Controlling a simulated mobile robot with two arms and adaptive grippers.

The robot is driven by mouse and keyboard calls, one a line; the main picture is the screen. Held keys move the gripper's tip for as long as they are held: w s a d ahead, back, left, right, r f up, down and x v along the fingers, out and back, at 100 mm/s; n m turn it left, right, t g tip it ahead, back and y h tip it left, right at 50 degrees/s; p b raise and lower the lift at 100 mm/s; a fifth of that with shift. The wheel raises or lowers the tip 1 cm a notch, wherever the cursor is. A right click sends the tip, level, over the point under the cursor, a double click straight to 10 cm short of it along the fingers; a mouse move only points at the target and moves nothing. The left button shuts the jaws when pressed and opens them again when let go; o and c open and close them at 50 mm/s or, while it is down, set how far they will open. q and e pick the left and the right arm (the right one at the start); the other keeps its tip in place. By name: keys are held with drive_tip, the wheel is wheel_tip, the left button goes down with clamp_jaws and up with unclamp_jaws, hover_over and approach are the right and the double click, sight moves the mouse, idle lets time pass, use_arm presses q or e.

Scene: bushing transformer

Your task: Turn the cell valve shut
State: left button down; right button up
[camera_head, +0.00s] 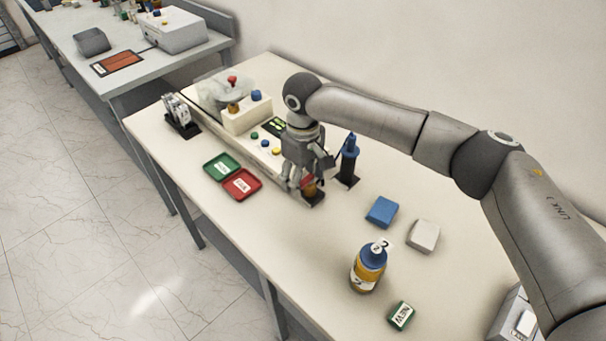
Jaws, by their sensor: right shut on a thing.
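My right gripper (302,184) points down at the table and is shut on a small red-topped amber piece (311,190). That piece is at a dark base (315,200) on the table, and the fingers partly hide it. To its left is a pale instrument (245,119) with a red knob (232,80) above a clear, hazy vessel and a blue knob (256,95). No part is clearly marked as the cell valve, so I cannot tell which it is or how it is turned. My left gripper is out of view.
A dark blue upright tool (348,160) stands close right of the gripper. Green (222,166) and red (242,184) trays lie left. A blue block (382,211), a white block (423,235) and a blue-capped bottle (369,268) stand nearer.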

drive_tip(key=n+p, duration=0.3)
drive_tip(key=shift+s+d+r+n, duration=0.2)
drive_tip(key=shift+s+d+n, duration=0.05)
drive_tip(key=shift+d+n, duration=0.05)
drive_tip(key=n+p, duration=0.1)
drive_tip(key=n, duration=0.1)
drive_tip(key=d+n+p, duration=0.1)
drive_tip(key=n, duration=0.1)
drive_tip(key=shift+s+f+n, duration=0.1)
drive_tip(key=shift+n, duration=0.2)
drive_tip(key=n, duration=0.2)
drive_tip(key=d+n+p, duration=0.1)
drive_tip(key=n, duration=0.1)
drive_tip(key=shift+w+d+f+n, duration=0.1)
drive_tip(key=shift+w+n, duration=0.05)
drive_tip(key=shift+n, duration=0.7)
drive_tip(key=shift+w+d+r+n, duration=0.1)
drive_tip(key=shift+d+n, duration=0.05)
drive_tip(key=shift+n, duration=0.65)
drive_tip(key=shift+w+d+f+n, duration=0.1)
drive_tip(key=shift+w+n, duration=0.05)
drive_tip(key=shift+n, duration=0.7)
drive_tip(key=o, duration=1)
